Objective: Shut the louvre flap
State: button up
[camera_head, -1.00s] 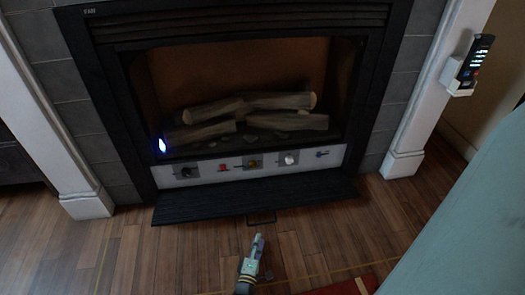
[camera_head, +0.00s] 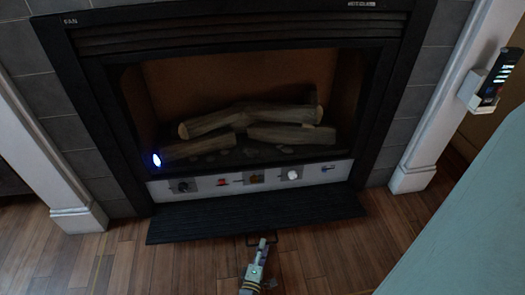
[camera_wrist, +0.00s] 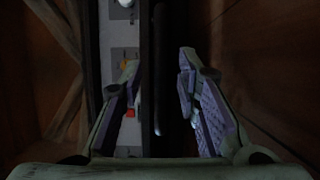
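The louvre flap (camera_head: 255,215) is a black ribbed panel folded down below the fireplace's control strip, sticking out over the floor. A thin dark handle (camera_head: 287,237) is at the middle of its front edge. My gripper (camera_head: 263,242) is at this handle in the head view. In the wrist view, my gripper (camera_wrist: 160,95) is open, its fingers on either side of the flap's dark edge (camera_wrist: 148,60) and the handle bar (camera_wrist: 160,60). I see no clear contact, and the fingers look apart from the bar.
A white control strip (camera_head: 215,183) with several knobs and switches runs just above the flap, below the logs (camera_head: 250,125). A remote (camera_head: 497,76) sits in a holder on the right white pillar. A pale teal surface (camera_head: 465,215) fills the lower right. Wooden floor in front is clear.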

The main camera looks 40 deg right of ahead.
jog(key=shift+w+d, duration=0.1)
jog(key=shift+d, duration=0.05)
jog(key=shift+c, duration=0.5)
grip_shut()
dwell(0.5)
